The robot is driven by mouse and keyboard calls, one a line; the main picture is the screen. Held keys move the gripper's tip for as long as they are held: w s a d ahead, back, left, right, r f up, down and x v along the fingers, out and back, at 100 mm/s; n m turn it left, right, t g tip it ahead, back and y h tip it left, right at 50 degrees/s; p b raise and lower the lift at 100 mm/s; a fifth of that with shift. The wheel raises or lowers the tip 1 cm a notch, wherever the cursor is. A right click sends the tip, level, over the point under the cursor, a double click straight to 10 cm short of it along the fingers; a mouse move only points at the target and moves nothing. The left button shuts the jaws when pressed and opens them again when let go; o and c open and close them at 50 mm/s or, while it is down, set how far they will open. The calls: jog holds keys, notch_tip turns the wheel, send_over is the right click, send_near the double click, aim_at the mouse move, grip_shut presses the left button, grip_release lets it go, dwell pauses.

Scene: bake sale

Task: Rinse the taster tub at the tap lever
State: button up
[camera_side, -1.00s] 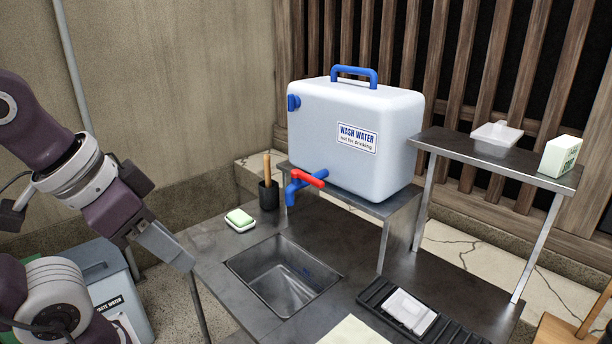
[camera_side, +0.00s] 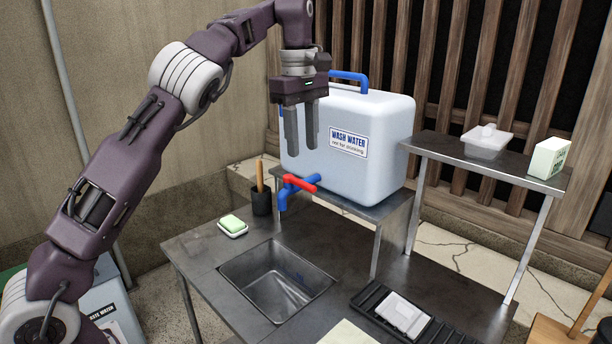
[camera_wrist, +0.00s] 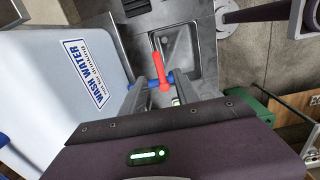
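The tap (camera_side: 293,187) is blue with a red lever (camera_side: 302,183), on the front of the white wash-water tank. In the wrist view the red lever (camera_wrist: 160,62) shows between my fingers. My gripper (camera_side: 303,145) points down in front of the tank, above the tap; its fingers are apart with nothing between them. A whitish tub (camera_side: 487,146) with a small piece standing in it sits on the right shelf. Another white tub-like piece (camera_side: 403,315) lies on the black rack. I cannot tell which is the taster tub. The metal sink (camera_side: 275,283) is below the tap.
The tank (camera_side: 375,135) stands on a raised metal stand. A green-and-white sponge on a dish (camera_side: 232,226) and a black cup with a wooden handle (camera_side: 261,199) are left of the tap. A pale green box (camera_side: 548,158) stands on the shelf. The black rack (camera_side: 368,297) is right of the sink.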

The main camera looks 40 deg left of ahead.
aim_at(306, 183)
jog(key=shift+w+d+f, duration=0.15)
jog(key=shift+f, duration=0.3)
jog(key=shift+w+d+f, duration=0.1)
jog(key=shift+w+f, duration=0.05)
jog(key=shift+f, duration=0.3)
notch_tip(306, 183, down, 6)
jog(key=shift+f, duration=0.15)
grip_shut()
dwell(0.8)
